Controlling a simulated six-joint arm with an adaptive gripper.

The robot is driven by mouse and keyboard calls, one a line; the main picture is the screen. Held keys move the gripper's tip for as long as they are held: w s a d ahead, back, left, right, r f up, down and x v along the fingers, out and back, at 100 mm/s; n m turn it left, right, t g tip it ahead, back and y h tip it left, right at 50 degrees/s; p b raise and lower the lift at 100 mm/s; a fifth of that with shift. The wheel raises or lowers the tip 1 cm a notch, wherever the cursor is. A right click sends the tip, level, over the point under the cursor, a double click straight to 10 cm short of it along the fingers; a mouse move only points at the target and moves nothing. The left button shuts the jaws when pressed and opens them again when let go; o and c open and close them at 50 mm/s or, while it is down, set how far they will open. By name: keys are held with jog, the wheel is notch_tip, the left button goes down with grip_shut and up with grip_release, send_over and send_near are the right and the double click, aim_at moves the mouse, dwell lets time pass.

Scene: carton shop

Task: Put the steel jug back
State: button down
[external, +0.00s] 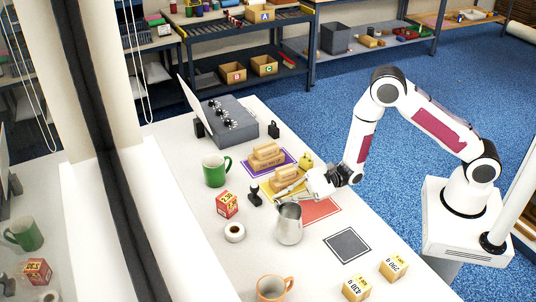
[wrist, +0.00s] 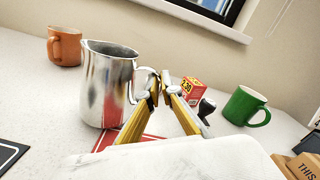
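The steel jug (external: 289,226) stands upright on the white bench, beside the left edge of the red mat (external: 322,211). In the wrist view the jug (wrist: 107,85) is left of the fingers, its handle towards me. My gripper (external: 287,201) reaches in low from the right at the jug's handle side. In the wrist view its two yellow-lined fingers (wrist: 161,92) show a gap between them, with the handle's outer curve at the tips. The gripper looks open; contact with the handle is hard to tell.
A red box (external: 227,204), tape roll (external: 234,232) and green mug (external: 215,170) stand left of the jug. An orange mug (external: 272,289) is in front. Wooden blocks (external: 268,154) lie on purple and yellow mats behind. A dark grey mat (external: 347,245) is empty.

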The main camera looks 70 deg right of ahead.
jog(key=shift+f, duration=0.45)
jog(key=c, duration=2.3)
grip_release()
jog(key=shift+r, duration=0.15)
jog(key=shift+r, duration=0.25)
jog(key=shift+s+d, duration=0.15)
jog(key=shift+d, duration=0.05)
jog(key=v, duration=1.1)
jog(key=shift+s+d, duration=0.15)
